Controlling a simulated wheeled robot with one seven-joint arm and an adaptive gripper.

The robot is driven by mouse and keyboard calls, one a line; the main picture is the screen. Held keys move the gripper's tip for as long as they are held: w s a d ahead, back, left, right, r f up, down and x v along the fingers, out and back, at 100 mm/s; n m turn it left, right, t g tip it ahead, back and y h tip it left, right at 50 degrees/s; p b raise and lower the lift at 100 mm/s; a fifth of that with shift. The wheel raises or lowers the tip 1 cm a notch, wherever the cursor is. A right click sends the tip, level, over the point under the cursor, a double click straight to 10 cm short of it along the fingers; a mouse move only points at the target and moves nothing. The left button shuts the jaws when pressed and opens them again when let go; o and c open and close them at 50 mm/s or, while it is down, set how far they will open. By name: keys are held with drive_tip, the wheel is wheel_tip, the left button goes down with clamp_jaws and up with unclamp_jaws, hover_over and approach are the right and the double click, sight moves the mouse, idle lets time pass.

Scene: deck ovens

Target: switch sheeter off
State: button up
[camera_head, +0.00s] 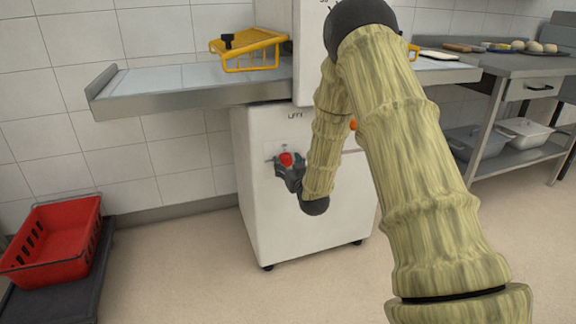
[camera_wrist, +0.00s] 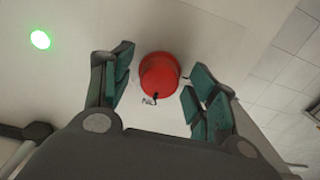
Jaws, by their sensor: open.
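The sheeter (camera_head: 262,185) is a white cabinet on casters with a grey side table (camera_head: 180,88). Its red knob (camera_head: 286,159) sits on the cabinet's front face. My gripper (camera_head: 285,172) is at this knob, at the end of my arm. In the wrist view the round red knob (camera_wrist: 159,73) lies between the two teal-padded fingers of my gripper (camera_wrist: 160,88). The fingers are open, with a gap on each side of the knob. A dark mark and small lettering show just below the knob. A green lit spot (camera_wrist: 40,40) glows on the panel to the left.
A yellow guard (camera_head: 250,50) stands over the side table. A red crate (camera_head: 55,245) rests on a dark low stand at the left. A steel worktable (camera_head: 500,70) with dough pieces and pans stands at the right. The floor in front is clear.

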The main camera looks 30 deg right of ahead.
drive_tip(key=c, duration=1)
drive_tip(key=shift+c, duration=0.2)
drive_tip(key=shift+n+p, duration=0.35)
drive_tip(key=shift+n, duration=0.05)
drive_tip(key=n+p, duration=0.3)
drive_tip(key=shift+r+n, duration=0.1)
drive_tip(key=shift+n, duration=0.3)
drive_tip(key=n+p, duration=0.2)
drive_tip(key=n, duration=0.2)
drive_tip(key=shift+n, duration=0.3)
drive_tip(key=n+p, duration=0.1)
drive_tip(key=n, duration=0.3)
drive_tip(key=shift+p, duration=0.35)
drive_tip(key=shift+s+n+p, duration=0.1)
drive_tip(key=shift+n+p, duration=0.2)
drive_tip(key=shift+n, duration=2.1)
